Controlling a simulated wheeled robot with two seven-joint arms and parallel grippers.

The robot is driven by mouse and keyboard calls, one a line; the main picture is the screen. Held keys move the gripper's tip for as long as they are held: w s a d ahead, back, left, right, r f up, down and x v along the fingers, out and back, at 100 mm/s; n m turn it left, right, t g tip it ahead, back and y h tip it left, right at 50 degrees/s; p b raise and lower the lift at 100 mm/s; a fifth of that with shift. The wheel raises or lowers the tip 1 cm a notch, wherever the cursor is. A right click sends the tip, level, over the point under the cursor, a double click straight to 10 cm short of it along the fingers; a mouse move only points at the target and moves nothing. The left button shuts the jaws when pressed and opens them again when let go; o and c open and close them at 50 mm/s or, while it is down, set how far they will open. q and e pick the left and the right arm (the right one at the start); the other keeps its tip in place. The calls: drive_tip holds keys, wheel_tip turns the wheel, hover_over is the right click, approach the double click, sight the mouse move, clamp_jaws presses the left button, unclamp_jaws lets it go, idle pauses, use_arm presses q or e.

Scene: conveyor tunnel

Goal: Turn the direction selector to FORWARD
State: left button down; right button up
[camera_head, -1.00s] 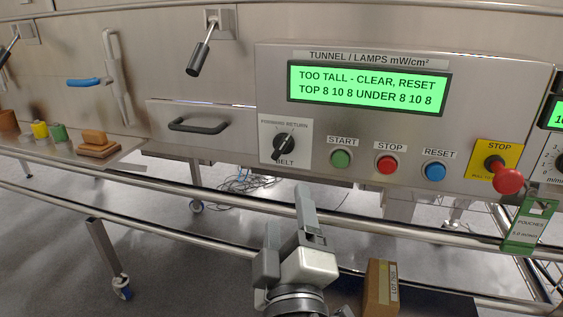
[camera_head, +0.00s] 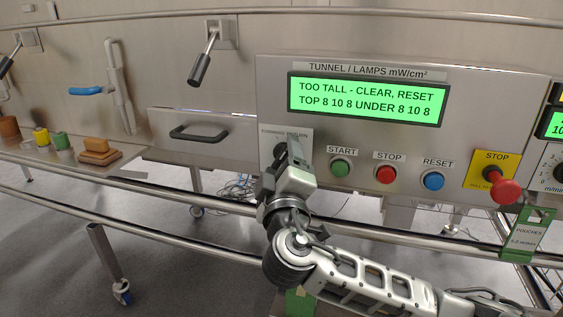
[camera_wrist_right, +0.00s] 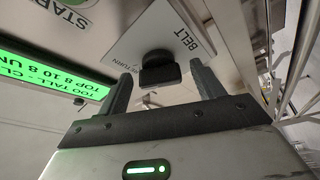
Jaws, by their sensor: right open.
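The direction selector is a black knob on a white plate (camera_head: 269,140) marked FORWARD, RETURN and BELT, at the left end of the steel control panel. In the head view my right gripper (camera_head: 282,152) is in front of the plate and hides most of the knob. In the right wrist view the knob (camera_wrist_right: 160,72) is between the tips of the open fingers (camera_wrist_right: 163,84), with a gap showing on each side. I cannot tell which way its pointer is turned. My left gripper is not in view.
Right of the plate are the START button (camera_head: 340,168), STOP button (camera_head: 386,174), RESET button (camera_head: 433,181) and a red emergency stop (camera_head: 507,190). The green display (camera_head: 366,98) reads TOO TALL - CLEAR, RESET. A steel rail (camera_head: 225,252) runs below the panel.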

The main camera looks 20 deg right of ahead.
drive_tip(key=c, duration=1)
